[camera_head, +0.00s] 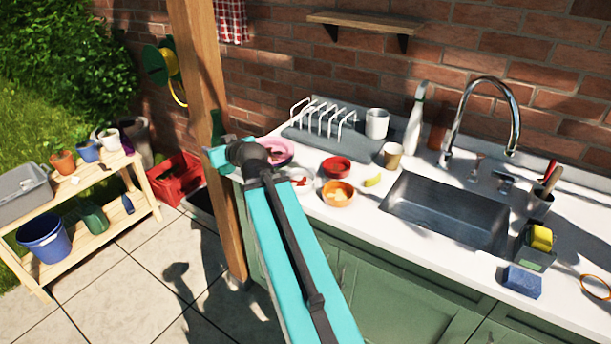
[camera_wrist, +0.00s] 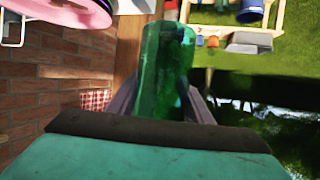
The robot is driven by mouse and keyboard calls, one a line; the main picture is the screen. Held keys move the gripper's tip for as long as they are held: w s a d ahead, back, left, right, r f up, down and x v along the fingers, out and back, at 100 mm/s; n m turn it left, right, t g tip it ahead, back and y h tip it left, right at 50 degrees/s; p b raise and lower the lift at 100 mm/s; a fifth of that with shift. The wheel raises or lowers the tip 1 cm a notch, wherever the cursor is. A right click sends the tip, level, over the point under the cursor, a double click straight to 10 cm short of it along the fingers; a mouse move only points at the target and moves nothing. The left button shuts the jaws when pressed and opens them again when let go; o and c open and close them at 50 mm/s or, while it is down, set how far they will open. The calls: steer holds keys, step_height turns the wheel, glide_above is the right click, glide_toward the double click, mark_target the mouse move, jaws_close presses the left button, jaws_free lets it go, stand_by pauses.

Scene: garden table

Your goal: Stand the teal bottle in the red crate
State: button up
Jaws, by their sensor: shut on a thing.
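The teal bottle (camera_wrist: 166,62), dark green and glassy, is between the fingers of my gripper (camera_wrist: 163,100) in the wrist view. In the head view only the upper part of the bottle (camera_head: 216,124) shows above my gripper (camera_head: 219,154), and it looks roughly upright. The rest is hidden behind my arm. My gripper is shut on the bottle, in front of the wooden post, near the counter's left end. The red crate (camera_head: 178,181) stands on the paving left of the post, below and to the left of my gripper. Its inside looks dark, and I cannot tell what it holds.
The wooden post (camera_head: 193,50) rises between crate and counter. A slatted shelf (camera_head: 150,195) with pots and a blue bucket (camera_head: 43,236) stands left of the crate. A pink plate (camera_head: 283,149), bowls and a rack (camera_head: 325,122) crowd the counter's left end. Paving in front is clear.

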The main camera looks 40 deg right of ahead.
steer(key=s+d+f+b, duration=0.1)
steer(key=s+d+b, duration=0.1)
steer(key=s+d, duration=0.8)
steer(key=s+d+f+b, duration=0.1)
steer(key=s+d+f, duration=0.1)
steer(key=s+d, duration=0.8)
steer(key=d, duration=0.5)
steer(key=shift+s+d+m+h+b, duration=0.25)
steer(key=shift+m+h+b, duration=0.05)
steer(key=shift+h+b, duration=0.1)
steer(key=shift+f, duration=0.1)
steer(key=w+d+f+p, duration=0.1)
steer(key=w+d+p, duration=0.3)
steer(key=w, duration=1)
steer(key=d, duration=0.3)
steer(key=shift+d+f+p, duration=0.3)
steer(key=shift+d+p, duration=0.05)
steer(key=shift+d, duration=0.05)
